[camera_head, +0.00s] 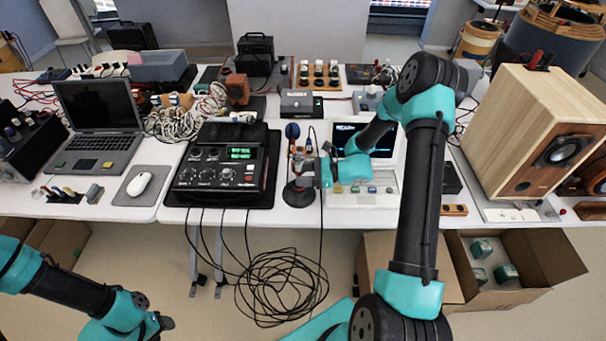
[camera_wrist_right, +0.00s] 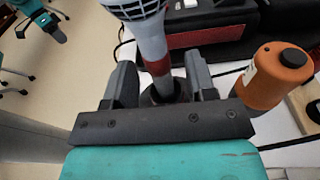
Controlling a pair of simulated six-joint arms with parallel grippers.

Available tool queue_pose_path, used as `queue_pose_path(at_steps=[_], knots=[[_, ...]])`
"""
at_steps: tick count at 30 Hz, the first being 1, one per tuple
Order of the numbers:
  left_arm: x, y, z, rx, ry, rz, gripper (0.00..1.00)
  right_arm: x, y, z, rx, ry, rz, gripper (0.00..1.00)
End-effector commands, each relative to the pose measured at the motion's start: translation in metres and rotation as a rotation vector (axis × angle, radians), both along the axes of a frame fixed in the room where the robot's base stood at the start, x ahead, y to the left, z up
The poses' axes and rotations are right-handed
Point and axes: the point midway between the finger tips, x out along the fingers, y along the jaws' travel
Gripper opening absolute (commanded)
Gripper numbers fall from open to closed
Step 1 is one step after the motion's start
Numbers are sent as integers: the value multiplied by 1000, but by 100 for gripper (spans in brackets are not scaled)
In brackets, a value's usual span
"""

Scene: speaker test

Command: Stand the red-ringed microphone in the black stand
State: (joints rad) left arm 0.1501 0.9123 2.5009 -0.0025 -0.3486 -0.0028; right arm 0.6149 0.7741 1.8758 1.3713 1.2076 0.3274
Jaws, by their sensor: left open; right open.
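The red-ringed microphone stands upright in the black stand (camera_head: 298,197), close to the front edge of the table. Its dark blue head (camera_head: 292,130) shows above my right gripper (camera_head: 302,168). In the right wrist view the microphone's grey body (camera_wrist_right: 151,42) and red ring (camera_wrist_right: 158,67) are clear, and its lower end sits in a dark holder (camera_wrist_right: 152,97). The right gripper (camera_wrist_right: 160,85) is open, with one finger on each side of the microphone's lower end and visible space beside it. My left gripper (camera_head: 160,322) is open, low at the left, away from the table.
A black mixer (camera_head: 222,172) is left of the stand, and a pale device with a screen (camera_head: 362,140) is right of it. An orange cylinder (camera_wrist_right: 279,76) stands beside the right gripper in the wrist view. Cables (camera_head: 280,285) hang in front of the table.

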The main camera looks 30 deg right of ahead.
Motion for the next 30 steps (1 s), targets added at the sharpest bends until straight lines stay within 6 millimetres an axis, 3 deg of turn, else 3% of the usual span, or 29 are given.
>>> queue_pose_path(at_steps=[11, 30], knots=[[0, 0, 0, 0, 0, 0, 47, -7, -12, 1, -2, -1, -2, 51], [0, 0, 0, 0, 0, 0, 47, -69, -110, 15, -1, 0, -4, 51]])
